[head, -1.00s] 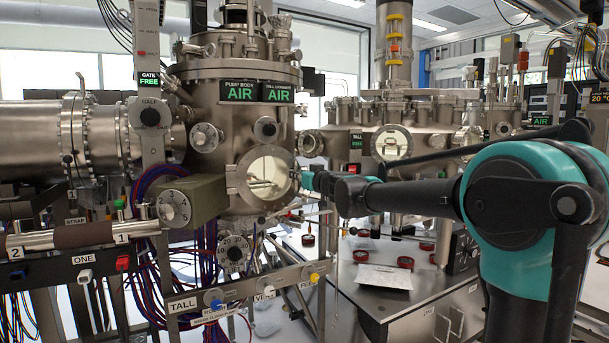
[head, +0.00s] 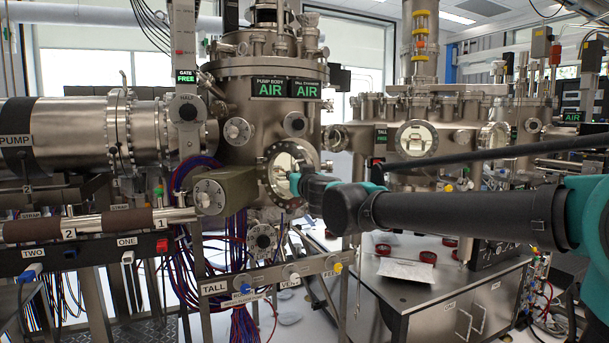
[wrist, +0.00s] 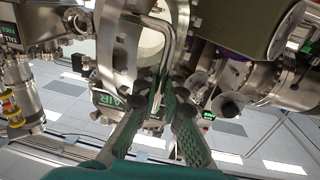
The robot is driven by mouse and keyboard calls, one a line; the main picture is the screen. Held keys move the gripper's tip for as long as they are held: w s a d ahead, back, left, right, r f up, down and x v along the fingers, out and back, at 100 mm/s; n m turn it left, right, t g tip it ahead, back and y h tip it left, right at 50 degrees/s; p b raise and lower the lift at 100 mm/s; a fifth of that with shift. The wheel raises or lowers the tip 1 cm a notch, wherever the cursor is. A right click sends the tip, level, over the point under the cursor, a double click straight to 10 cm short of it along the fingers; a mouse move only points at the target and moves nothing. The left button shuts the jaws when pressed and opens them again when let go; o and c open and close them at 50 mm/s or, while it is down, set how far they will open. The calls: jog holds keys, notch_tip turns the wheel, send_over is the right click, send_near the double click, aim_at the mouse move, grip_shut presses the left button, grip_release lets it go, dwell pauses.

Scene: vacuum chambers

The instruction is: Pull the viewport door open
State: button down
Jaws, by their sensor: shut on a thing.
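The viewport door, a round metal ring with a pale window (head: 285,172), is on the front of the tall steel chamber (head: 262,122) left of centre in the head view. My gripper (head: 297,182) is at its right part, seen side-on with its fingertips small. In the wrist view the ring (wrist: 180,25) shows close up, with a bent metal bar handle (wrist: 166,35) in front. My gripper (wrist: 160,98) is shut on the lower end of this handle, between its dark fingertips. I cannot tell whether the door stands ajar.
A boxy olive-grey block with a dial (head: 222,190) juts out left of the door. A rail labelled TALL (head: 270,278) with knobs runs below. A steel bench (head: 440,290) with red rings and papers stands to the right. A wide chamber (head: 440,140) is behind it.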

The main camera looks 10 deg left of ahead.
jog(key=s+a+m+t+h, duration=0.2)
jog(key=s+a+m+h, duration=0.4)
jog(key=a+h, duration=0.3)
jog(key=shift+s+a, duration=0.2)
jog(key=shift+a, duration=0.45)
jog(key=c, duration=1.6)
grip_release()
jog(key=s, duration=1.2)
jog(key=shift+a, duration=0.1)
